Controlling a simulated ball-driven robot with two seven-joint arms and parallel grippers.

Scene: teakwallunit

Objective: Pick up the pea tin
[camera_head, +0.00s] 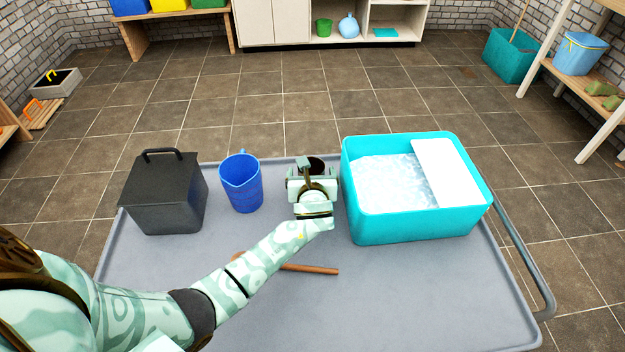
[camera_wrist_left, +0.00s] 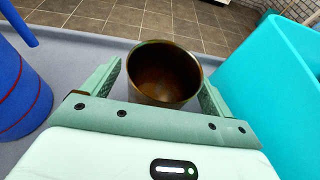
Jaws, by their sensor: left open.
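An open, round tin with a dark brown inside, which I take to be the pea tin (camera_wrist_left: 164,72), stands on the grey cart top. No label shows. In the head view only part of the tin (camera_head: 317,163) shows beyond my left gripper, which hides the rest. My left gripper (camera_head: 312,174) is open. In the left wrist view its two fingers (camera_wrist_left: 160,85) stand on either side of the tin, with the tin's near part between them. I cannot tell whether either finger touches it. My right gripper is not in view.
A blue jug (camera_head: 241,185) stands left of the tin, and a turquoise tub (camera_head: 415,226) with whitish contents and a white board stands close on its right. A dark lidded box (camera_head: 166,195) is farther left. A brown stick (camera_head: 310,269) lies partly behind my left arm.

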